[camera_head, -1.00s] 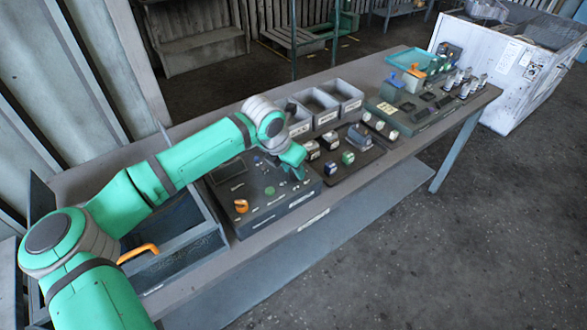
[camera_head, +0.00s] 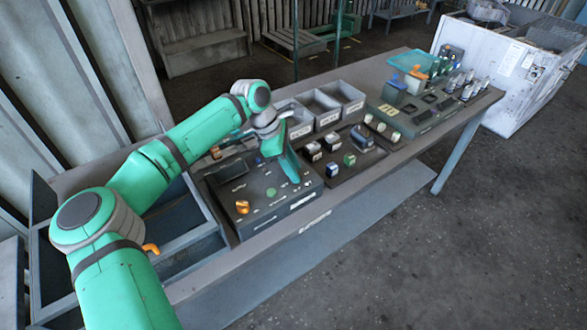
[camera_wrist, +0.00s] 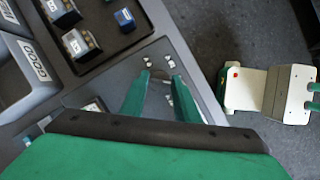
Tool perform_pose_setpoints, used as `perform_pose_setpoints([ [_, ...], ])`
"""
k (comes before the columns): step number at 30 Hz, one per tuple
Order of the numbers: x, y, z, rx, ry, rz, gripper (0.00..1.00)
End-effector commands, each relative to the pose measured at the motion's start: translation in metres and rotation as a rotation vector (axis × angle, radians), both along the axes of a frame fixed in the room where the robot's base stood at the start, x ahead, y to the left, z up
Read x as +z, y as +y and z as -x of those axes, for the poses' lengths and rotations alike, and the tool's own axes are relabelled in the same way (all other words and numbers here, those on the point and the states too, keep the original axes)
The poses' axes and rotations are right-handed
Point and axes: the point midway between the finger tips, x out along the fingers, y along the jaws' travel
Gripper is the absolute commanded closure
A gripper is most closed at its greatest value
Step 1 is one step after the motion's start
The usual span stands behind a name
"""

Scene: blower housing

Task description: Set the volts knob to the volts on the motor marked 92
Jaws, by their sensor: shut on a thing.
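My gripper (camera_head: 294,181) points down at the right part of the dark control box (camera_head: 262,224) on the bench. In the wrist view its two green fingers (camera_wrist: 160,82) reach the box top, close together on a small knob that they mostly hide. I cannot read which knob it is. Several motors stand on the dark tray to the right of the box. One motor (camera_head: 312,151) has a white label; two labelled motors show in the wrist view, one (camera_wrist: 80,43) nearer the box. Their numbers are too small to read, so I cannot tell which is 92.
An orange knob (camera_head: 242,207) stands on the box's left front, beside a green round button (camera_head: 271,192). Grey bins (camera_head: 324,118) stand behind the tray. A green-topped unit (camera_head: 408,127) is farther right.

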Motion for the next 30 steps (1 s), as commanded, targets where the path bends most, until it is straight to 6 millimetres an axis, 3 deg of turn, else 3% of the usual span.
perform_pose_setpoints([
  [18,-0.001,-0.0012,-0.004,-0.579,0.003,-0.002,0.94],
  [30,-0.0016,-0.0021,-0.0052,-0.838,0.002,-0.003,0.94],
])
